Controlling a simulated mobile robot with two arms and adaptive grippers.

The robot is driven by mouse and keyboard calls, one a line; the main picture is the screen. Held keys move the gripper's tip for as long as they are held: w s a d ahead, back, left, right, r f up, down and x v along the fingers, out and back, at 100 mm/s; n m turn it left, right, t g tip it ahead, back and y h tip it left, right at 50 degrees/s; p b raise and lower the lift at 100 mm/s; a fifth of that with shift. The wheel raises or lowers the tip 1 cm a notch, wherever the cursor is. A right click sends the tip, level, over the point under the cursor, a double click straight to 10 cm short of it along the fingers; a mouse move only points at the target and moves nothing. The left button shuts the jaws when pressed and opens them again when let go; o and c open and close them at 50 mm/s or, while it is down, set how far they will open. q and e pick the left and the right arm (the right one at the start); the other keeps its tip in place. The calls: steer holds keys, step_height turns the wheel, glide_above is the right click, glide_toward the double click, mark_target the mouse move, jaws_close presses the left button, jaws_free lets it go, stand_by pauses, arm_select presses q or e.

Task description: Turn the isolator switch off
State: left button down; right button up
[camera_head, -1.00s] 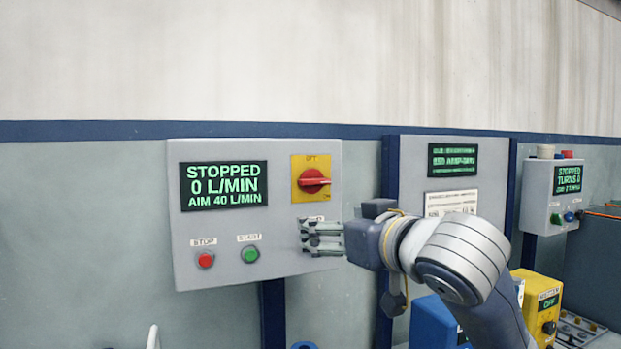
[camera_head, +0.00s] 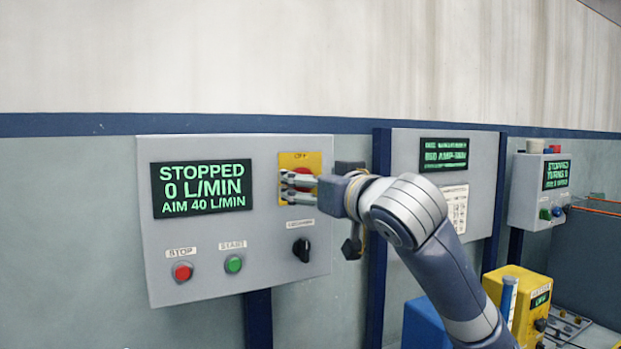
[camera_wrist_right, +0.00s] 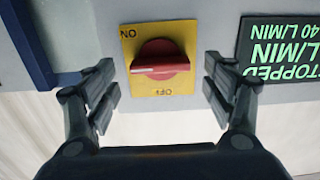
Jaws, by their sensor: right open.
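The isolator switch is a red knob (camera_wrist_right: 160,59) on a yellow plate (camera_head: 298,158), at the upper right of the grey control panel. In the right wrist view, which is upside down, the knob's bar lies level with its white mark at the left end; ON is at upper left and OFF below. My right gripper (camera_head: 287,187) is open in front of the switch, hiding much of the knob in the head view. In the wrist view its fingers (camera_wrist_right: 163,82) stand apart on either side of the knob, with gaps. My left gripper is out of view.
The panel's display (camera_head: 202,188) reads STOPPED, 0 L/MIN, AIM 40 L/MIN. Below are a red stop button (camera_head: 182,271), a green start button (camera_head: 233,264) and a black knob (camera_head: 302,250). A second panel (camera_head: 405,150) stands to the right, behind my arm.

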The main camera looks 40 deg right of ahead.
steer(key=shift+w+d, duration=0.2)
steer(key=shift+w, duration=0.45)
steer(key=c, duration=0.3)
steer(key=shift+s, duration=0.1)
steer(key=c, duration=0.8)
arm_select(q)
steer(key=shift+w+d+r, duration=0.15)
arm_select(e)
steer(key=shift+o, duration=0.3)
